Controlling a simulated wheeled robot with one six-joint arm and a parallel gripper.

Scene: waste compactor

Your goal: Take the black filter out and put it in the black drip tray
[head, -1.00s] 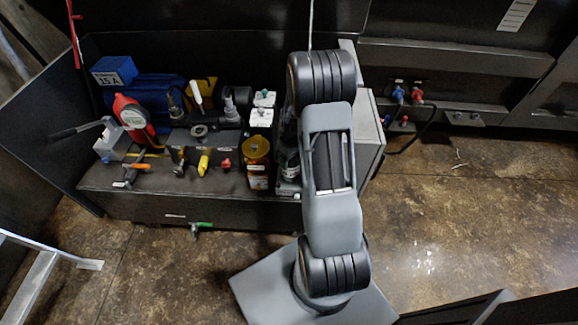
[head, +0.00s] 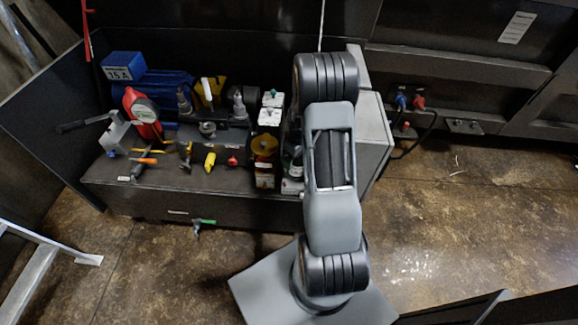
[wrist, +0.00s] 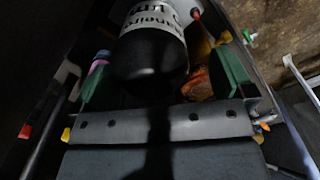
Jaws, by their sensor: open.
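A black cylinder with a white lettered band (wrist: 150,60), which looks like the black filter, fills the upper middle of the wrist view, its rounded dark end towards me. My gripper (wrist: 166,80) is open, with a green-padded finger on each side of the cylinder's end. I cannot tell whether the cylinder lies between the fingers or beyond them. In the head view my arm hides the gripper, and a dark bottle-like thing (head: 293,158) shows partly at its left edge. I cannot make out the black drip tray for certain in either view.
A cable hangs at the right. Brown floor is open in front.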

